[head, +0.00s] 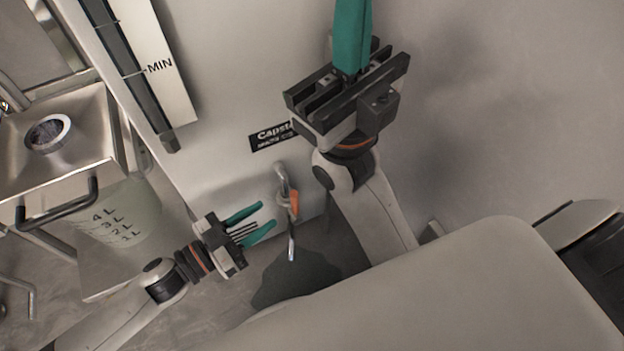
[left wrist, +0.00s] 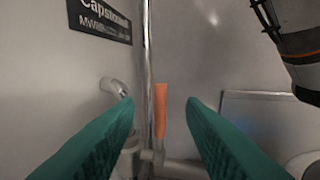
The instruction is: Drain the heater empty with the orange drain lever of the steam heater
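The steam heater (head: 225,75) is a large pale metal body with a "Capsto…" label. Its small tap (head: 281,177) sits low on the front. The orange drain lever (head: 294,203) is at the tap. In the left wrist view the lever (left wrist: 160,112) stands near vertical between my fingers, beyond their tips. My left gripper (head: 268,214) is open, left of the lever and pointing at it, apart from it. My right gripper (head: 352,30) is raised in front of the heater with its fingers together; their tips are cut off by the frame edge.
A bright thin shape (head: 291,248) hangs below the tap; I cannot tell if it is water or metal. A dark patch (head: 297,275) lies below. A marked translucent jug (head: 120,215) and metal stand (head: 65,165) are at left. The level gauge (head: 150,60) is marked MIN.

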